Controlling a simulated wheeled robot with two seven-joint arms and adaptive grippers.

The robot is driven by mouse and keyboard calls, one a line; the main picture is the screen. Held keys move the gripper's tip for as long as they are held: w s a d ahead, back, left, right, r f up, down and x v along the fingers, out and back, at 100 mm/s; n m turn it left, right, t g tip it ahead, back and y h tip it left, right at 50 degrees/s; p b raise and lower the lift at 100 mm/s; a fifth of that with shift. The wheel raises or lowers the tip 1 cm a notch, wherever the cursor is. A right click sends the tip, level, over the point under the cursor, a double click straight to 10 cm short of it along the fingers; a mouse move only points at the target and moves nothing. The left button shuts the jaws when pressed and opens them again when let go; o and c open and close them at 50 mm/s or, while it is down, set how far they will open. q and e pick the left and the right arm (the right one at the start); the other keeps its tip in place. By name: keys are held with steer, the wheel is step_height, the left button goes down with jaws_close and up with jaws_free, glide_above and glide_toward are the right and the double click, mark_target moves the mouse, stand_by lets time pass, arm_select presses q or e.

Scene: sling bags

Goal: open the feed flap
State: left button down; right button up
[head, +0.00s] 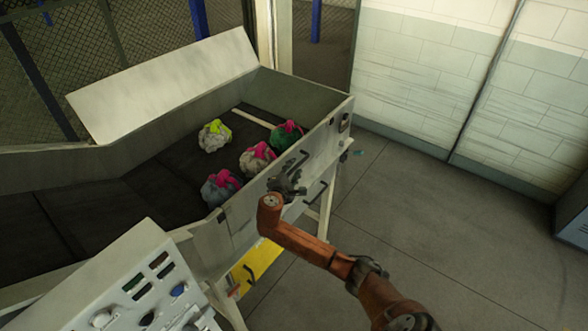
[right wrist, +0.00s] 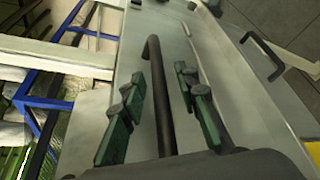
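The grey front wall (head: 240,208) of a long bin carries dark bar handles. I cannot tell for certain which part is the feed flap. My right gripper (head: 288,182) is at this wall, near its upper edge. In the right wrist view its green-padded fingers (right wrist: 160,80) are apart, with a dark bar handle (right wrist: 154,62) running between them. A gap shows on both sides of the bar, and the handle's lower end is hidden by the gripper. A second dark handle (head: 316,194) is lower right on the wall; it also shows in the right wrist view (right wrist: 264,52). My left gripper is out of view.
Several tied bags, including a white one with a yellow tie (head: 214,136), lie on the dark bin floor. A control panel (head: 145,285) stands at lower left. A yellow panel (head: 262,260) is below the wall. The floor (head: 450,220) at right is clear.

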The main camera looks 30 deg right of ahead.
jaws_close()
stand_by(0.6)
